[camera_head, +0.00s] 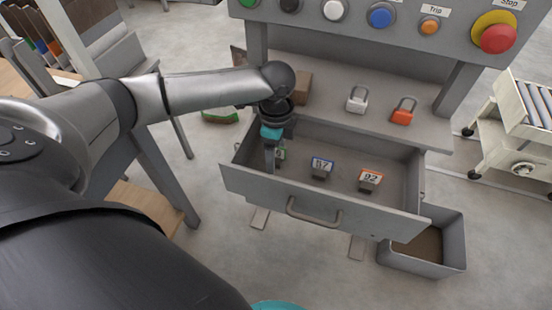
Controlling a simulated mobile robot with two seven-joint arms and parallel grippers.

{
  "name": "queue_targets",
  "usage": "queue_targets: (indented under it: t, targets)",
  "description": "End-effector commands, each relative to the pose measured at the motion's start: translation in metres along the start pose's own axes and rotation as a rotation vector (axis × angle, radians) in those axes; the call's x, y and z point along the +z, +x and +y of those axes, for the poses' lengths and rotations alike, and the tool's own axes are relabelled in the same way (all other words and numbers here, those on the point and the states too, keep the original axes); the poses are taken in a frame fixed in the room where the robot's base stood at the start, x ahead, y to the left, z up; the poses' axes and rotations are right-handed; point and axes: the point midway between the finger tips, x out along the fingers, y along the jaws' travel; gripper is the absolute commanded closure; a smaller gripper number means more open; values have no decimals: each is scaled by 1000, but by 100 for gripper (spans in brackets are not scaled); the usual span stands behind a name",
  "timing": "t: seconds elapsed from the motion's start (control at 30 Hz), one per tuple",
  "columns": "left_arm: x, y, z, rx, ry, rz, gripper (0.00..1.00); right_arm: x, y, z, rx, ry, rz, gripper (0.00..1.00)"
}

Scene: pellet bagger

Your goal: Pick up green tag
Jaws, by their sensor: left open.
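The green tag (281,153) is in the open grey drawer (285,197), near its left end. Most of it is hidden behind my left gripper (270,160). That gripper points down into the drawer right beside the tag, and it is open. I cannot tell whether its fingers are around the tag or only in front of it. A blue tag marked 87 (321,166) and an orange tag marked 92 (370,179) lie to the right in the same drawer. My right gripper is not in view.
Above the drawer, a shelf holds a silver padlock (357,103), a red padlock (402,113) and a brown block (302,88). A button panel (450,35) is above. A grey bin (452,245) stands below right. A cart (515,125) is far right.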

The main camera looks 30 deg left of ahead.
Motion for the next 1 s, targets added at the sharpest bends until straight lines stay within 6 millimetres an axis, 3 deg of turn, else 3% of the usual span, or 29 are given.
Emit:
queue_targets:
  t: [0.37,1.0]
  targets:
    - [0,5,0,-1,0,0,25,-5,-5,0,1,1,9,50]
    - [0,5,0,0,0,1,96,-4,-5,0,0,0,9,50]
